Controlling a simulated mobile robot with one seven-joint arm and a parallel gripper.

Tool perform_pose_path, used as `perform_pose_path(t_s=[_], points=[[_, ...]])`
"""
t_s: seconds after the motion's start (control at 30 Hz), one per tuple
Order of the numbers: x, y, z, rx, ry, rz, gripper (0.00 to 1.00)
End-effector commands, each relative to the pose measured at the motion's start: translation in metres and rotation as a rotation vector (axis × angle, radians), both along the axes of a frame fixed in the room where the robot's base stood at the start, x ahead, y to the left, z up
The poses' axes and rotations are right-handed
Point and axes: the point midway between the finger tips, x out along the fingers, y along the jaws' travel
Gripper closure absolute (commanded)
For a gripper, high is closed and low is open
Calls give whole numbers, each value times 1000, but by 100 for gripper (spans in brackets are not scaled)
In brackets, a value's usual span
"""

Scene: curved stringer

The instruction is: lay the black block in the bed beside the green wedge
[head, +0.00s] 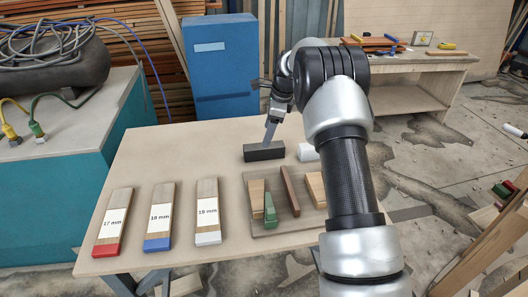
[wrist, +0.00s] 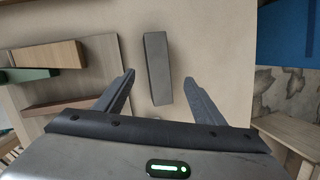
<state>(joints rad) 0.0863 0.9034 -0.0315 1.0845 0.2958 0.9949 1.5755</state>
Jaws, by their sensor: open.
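The black block (head: 264,151) lies flat on the table behind the board with the wood pieces. It shows dark grey in the wrist view (wrist: 157,65). My gripper (head: 270,136) is above the block, open and empty. In the wrist view its two fingers (wrist: 159,78) stand apart, with the near part of the block between them in the picture; I cannot tell the height gap. The green wedge (head: 270,210) lies on the flat board (head: 287,224), between light wood pieces and a dark brown strip (head: 290,190). The wedge also shows in the wrist view (wrist: 28,75).
A white cylinder (head: 307,153) lies right of the block. Three labelled wood pieces, red-ended (head: 113,222), blue-ended (head: 160,217) and white-ended (head: 208,212), lie on the table's left (head: 140,160). Table around the block is mostly clear. A blue box (head: 220,70) stands behind.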

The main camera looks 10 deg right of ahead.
Motion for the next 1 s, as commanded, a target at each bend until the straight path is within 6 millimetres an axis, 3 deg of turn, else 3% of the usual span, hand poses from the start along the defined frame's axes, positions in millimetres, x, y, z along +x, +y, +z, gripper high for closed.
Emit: perform_pose_path(t_s=[0.33,0.6,0.87,1.0], points=[[3,3,-24,-1,2,0,37],[9,8,-62,0,1,1,37],[10,9,-66,0,-1,1,37],[10,9,-66,0,-1,1,60]])
